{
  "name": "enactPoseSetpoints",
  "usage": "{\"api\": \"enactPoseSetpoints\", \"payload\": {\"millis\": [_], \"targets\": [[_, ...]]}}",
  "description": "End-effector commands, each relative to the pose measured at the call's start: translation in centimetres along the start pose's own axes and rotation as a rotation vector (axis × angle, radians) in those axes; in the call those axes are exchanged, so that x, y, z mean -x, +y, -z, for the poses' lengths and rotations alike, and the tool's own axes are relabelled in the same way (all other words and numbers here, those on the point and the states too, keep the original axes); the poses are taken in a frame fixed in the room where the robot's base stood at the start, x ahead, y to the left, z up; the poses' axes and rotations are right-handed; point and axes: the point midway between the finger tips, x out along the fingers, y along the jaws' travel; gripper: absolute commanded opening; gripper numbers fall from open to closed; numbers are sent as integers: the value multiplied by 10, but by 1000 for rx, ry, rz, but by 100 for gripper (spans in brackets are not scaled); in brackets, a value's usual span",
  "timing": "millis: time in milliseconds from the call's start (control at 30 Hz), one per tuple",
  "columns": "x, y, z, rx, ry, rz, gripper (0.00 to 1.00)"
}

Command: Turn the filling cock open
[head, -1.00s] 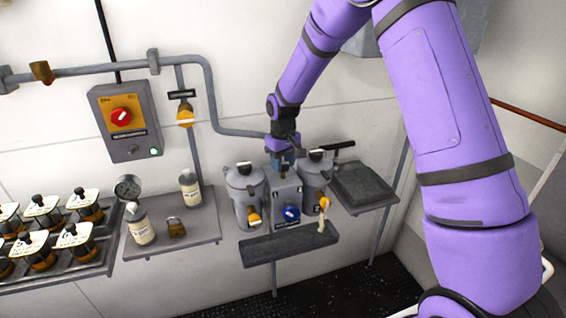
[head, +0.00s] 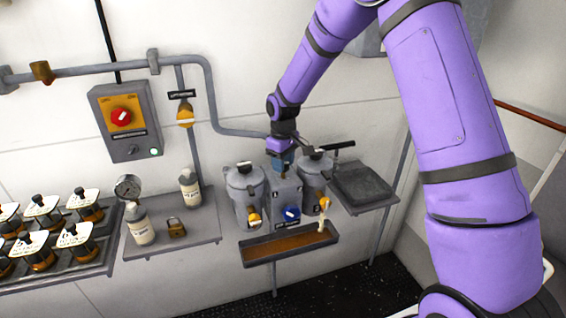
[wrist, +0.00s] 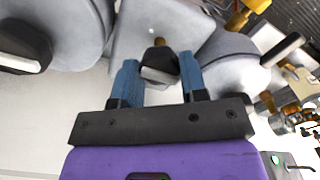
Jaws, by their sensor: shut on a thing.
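My gripper (head: 283,163) is at the top of the grey block (head: 286,194) between two grey lidded pots. In the wrist view its blue fingers (wrist: 159,78) stand either side of a small black handle (wrist: 160,63) with a pale top, on a brass stem. The gripper is shut on this handle; the fingers hide it in the head view. I cannot read a label marking it as the filling cock. A blue knob (head: 291,214) is on the block's front.
The left pot (head: 243,185) and right pot (head: 315,170) crowd the gripper. Yellow-handled cocks (head: 253,219) show low on the pots. A tray (head: 290,258) with brown contents is below.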

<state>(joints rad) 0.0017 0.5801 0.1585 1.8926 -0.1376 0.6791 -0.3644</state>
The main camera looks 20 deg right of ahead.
Motion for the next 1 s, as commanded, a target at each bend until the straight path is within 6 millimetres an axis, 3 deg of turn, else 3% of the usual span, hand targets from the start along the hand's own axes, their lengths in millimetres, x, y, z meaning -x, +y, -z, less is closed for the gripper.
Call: {"api": "enactPoseSetpoints", "payload": {"millis": [33,67,167,567,1000], "targets": [[0,0,0,1,1,-1,16],[0,0,0,1,1,-1,44],[0,0,0,1,1,-1,65],[9,0,0,0,2,-1,65],[85,0,0,1,3,-2,65]]}}
